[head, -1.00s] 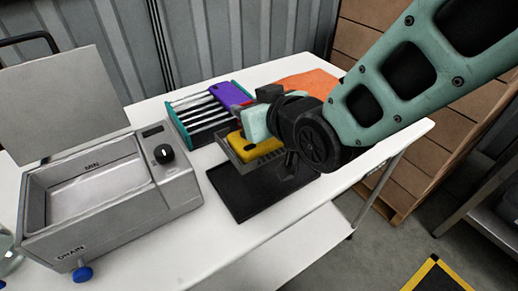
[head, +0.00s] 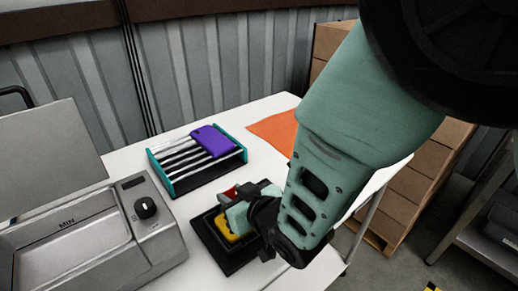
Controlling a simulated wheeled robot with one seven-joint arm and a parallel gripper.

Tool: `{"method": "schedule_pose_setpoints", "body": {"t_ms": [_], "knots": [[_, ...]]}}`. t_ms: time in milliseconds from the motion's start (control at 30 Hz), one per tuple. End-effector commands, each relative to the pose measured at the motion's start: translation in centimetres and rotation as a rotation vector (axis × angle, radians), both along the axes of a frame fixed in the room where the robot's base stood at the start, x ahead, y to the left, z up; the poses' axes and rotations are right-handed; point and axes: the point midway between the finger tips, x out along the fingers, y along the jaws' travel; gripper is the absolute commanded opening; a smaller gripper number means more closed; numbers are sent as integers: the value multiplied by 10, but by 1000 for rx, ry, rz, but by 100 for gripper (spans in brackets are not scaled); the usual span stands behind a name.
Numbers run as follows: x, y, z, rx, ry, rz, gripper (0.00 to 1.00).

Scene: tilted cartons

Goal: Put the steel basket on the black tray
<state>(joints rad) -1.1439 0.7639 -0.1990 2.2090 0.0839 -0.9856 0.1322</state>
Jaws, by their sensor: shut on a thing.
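The black tray (head: 205,238) lies flat on the white table, partly hidden by my arm. The steel basket (head: 213,224), with a yellow thing (head: 222,233) in it, is over the tray area. I cannot tell if it touches the tray. My gripper (head: 236,208) is at the basket's back right side and is shut on the basket. Its fingertips and the basket's right side are largely hidden by the gripper and the arm.
A teal-ended rack (head: 168,174) with a purple thing (head: 214,140) on it stands just behind the tray. A grey bath with a drain (head: 75,235) stands at left. An orange sheet (head: 277,131) lies at back right. Stacked cartons (head: 410,190) stand beyond the table's right edge.

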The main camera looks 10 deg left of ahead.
Motion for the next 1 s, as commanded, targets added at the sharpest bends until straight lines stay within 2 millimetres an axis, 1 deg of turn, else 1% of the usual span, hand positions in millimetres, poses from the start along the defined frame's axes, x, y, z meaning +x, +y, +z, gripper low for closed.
{"method": "schedule_pose_setpoints", "body": {"t_ms": [167, 300, 333, 367, 400, 667, 767, 867, 1000], "knots": [[0, 0, 1, 2, -1, 0, 0], [0, 0, -3, 1, -1, 0, 0], [0, 0, -3, 0, 0, 0, 35], [0, 0, -2, 0, 0, 0, 43], [0, 0, -2, 0, 0, 0, 54], [0, 0, -2, 0, 0, 0, 54], [0, 0, 2, 0, 0, 0, 54], [-6, -7, 4, 1, 1, 0, 54], [-21, -26, 13, 1, 0, -1, 54]]}}
